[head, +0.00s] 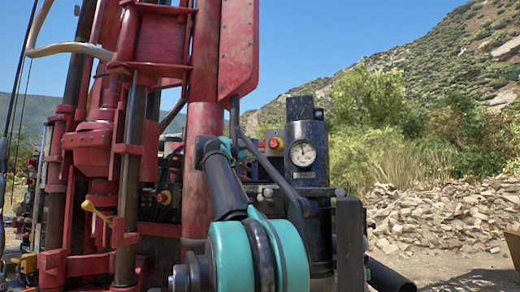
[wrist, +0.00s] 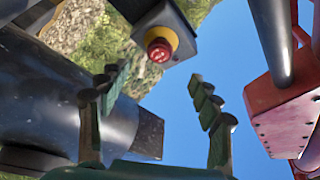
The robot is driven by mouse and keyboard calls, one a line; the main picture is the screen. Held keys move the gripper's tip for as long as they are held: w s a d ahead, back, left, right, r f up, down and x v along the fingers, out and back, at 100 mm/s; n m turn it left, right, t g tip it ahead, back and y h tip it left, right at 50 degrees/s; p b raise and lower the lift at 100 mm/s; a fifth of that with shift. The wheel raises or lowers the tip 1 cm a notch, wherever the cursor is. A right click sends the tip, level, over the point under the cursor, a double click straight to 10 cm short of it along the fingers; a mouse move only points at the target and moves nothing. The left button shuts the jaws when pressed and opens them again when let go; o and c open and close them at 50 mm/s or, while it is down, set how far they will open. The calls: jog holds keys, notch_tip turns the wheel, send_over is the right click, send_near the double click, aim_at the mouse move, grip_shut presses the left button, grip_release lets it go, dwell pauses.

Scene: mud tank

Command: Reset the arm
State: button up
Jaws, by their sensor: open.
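My gripper (wrist: 159,82) shows in the wrist view with its two dark green, segmented fingers spread apart. Nothing is between them. A red push button (wrist: 160,46) with a yellow collar, on a grey box, lies beyond the fingertips and looks apart from them. In the head view, my arm (head: 288,252) shows at the lower middle, with a teal and black joint and dark links in front of the rig. I cannot make out my gripper's fingers there.
The red drilling rig (head: 208,110) fills the left and middle of the head view. A round gauge (head: 302,153) sits on a black housing, with a red button (head: 275,143) beside it. A red rig part (wrist: 288,108) is close on the right in the wrist view. Rubble (head: 440,215) lies at right.

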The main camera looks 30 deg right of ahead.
jog(key=shift+a, duration=0.15)
dwell(0.4)
jog(key=w+a+f+n+t+y, duration=0.9)
jog(key=w+a+f+n+t, duration=0.15)
jog(key=w+a+f, duration=0.2)
jog(key=s+a+f+n+g+y, duration=0.1)
jog(key=a+f+n+y, duration=0.5)
jog(key=f, duration=0.6)
jog(key=s+a+f+n+g+y, duration=0.1)
jog(key=a+f+n+y, duration=0.25)
jog(key=a+f, duration=0.7)
jog(key=s+a+f+n+g+y, duration=0.15)
jog(key=s+f, duration=0.25)
jog(key=f, duration=0.5)
jog(key=s+a+f+n+g, duration=0.1)
jog(key=s+a+f+g, duration=0.15)
jog(key=s+f, duration=0.45)
jog(key=s+a+f+n+g+y, duration=0.1)
jog(key=s+f+g, duration=0.15)
jog(key=f, duration=0.75)
jog(key=s+d+f+g+h, duration=0.1)
jog(key=s+f+g, duration=0.5)
jog(key=s+f, duration=1.2)
jog(key=s+d, duration=0.1)
jog(key=s, duration=0.2)
jog(key=shift+d+f+n+h, duration=0.25)
jog(key=shift+d+n+h, duration=0.05)
jog(key=shift+n+h, duration=0.1)
